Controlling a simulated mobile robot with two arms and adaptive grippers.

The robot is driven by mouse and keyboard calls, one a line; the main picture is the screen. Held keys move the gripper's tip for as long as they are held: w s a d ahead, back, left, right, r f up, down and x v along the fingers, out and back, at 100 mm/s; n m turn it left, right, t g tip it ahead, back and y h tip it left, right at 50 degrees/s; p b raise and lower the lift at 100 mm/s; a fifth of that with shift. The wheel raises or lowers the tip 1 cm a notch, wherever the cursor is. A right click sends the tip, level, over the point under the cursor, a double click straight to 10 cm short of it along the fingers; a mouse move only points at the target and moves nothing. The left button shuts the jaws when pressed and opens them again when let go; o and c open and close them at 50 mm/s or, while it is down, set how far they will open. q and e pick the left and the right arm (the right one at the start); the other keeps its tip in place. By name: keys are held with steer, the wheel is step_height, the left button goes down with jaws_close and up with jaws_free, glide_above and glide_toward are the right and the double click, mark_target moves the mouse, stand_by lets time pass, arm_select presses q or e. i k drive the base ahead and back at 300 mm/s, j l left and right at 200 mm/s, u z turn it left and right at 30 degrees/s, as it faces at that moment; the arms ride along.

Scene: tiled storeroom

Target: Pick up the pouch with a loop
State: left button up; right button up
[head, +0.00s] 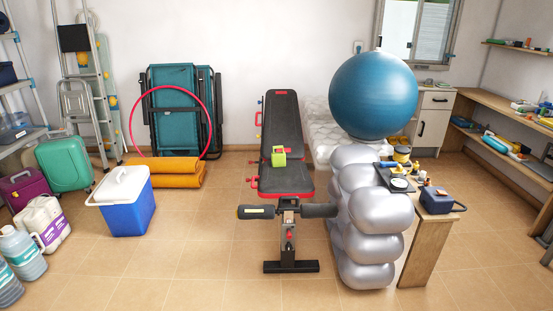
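A dark blue, box-shaped pouch (436,199) rests on the small wooden table (427,240) at the right. A dark loop stands out from its right side. The pouch is near the table's right front part, to the right of the dark tray (391,176). No other likely pouch with a loop is clear at this size. Neither of my grippers is in view.
A weight bench (285,180) is in the middle. A blue cooler (128,208) stands left. Tiled floor in front is clear.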

mark_target(278, 159)
steer(key=i+j+u, duration=0.1)
steer(key=i+j, duration=0.5)
steer(key=i, duration=0.2)
steer(key=i+j+u, duration=0.15)
steer(key=i+j, duration=0.15)
steer(key=i, duration=0.15)
steer(key=i+j+u, duration=0.1)
steer(key=i+j, duration=0.15)
steer(key=i, duration=0.15)
